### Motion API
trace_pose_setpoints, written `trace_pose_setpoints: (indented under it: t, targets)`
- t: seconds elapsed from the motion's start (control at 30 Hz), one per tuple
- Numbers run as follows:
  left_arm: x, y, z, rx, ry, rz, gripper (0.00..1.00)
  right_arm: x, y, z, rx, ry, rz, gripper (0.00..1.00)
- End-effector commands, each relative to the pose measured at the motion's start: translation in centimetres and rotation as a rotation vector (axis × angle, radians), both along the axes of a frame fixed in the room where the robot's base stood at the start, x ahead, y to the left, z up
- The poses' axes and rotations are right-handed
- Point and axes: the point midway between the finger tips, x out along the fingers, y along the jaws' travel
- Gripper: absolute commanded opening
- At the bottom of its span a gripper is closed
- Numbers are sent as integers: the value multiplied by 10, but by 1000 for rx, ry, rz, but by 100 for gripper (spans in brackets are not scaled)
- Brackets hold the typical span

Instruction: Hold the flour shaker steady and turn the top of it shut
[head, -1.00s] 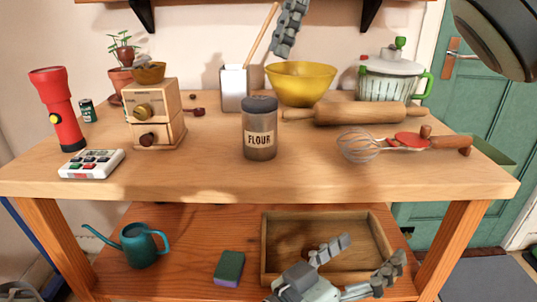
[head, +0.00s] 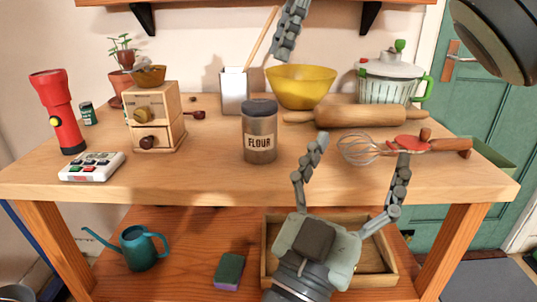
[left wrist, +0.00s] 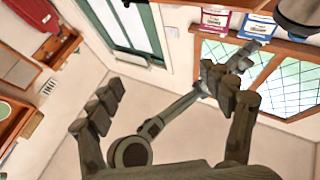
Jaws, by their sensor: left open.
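Part of my right gripper (head: 289,28) shows at the top edge of the head view, above the yellow bowl; the rest is cut off.
A whisk (head: 358,148) and a red-topped tool (head: 412,142) lie close to my left gripper's fingers. A rolling pin (head: 350,115) and a yellow bowl (head: 300,85) are behind.

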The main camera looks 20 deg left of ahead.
Motion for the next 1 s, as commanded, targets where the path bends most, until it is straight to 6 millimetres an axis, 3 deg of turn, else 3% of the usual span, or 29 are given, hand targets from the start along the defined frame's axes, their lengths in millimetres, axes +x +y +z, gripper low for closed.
trace_pose_setpoints:
  t: [0.13, 0.33, 0.5, 0.63, 1.0]
  targets:
    - [37, 56, 7, -75, 122, 349, 80, 0, 0, 0, 0, 0, 0, 34]
    - [56, 113, -25, -87, 382, 665, 80, 0, 0, 0, 0, 0, 0, 34]
    - [58, 132, -46, -73, 516, 764, 80, 0, 0, 0, 0, 0, 0, 34]
    - [66, 140, -49, -68, 538, 781, 80, 0, 0, 0, 0, 0, 0, 34]
    - [113, 166, -49, -65, 534, 780, 80, 0, 0, 0, 0, 0, 0, 34]
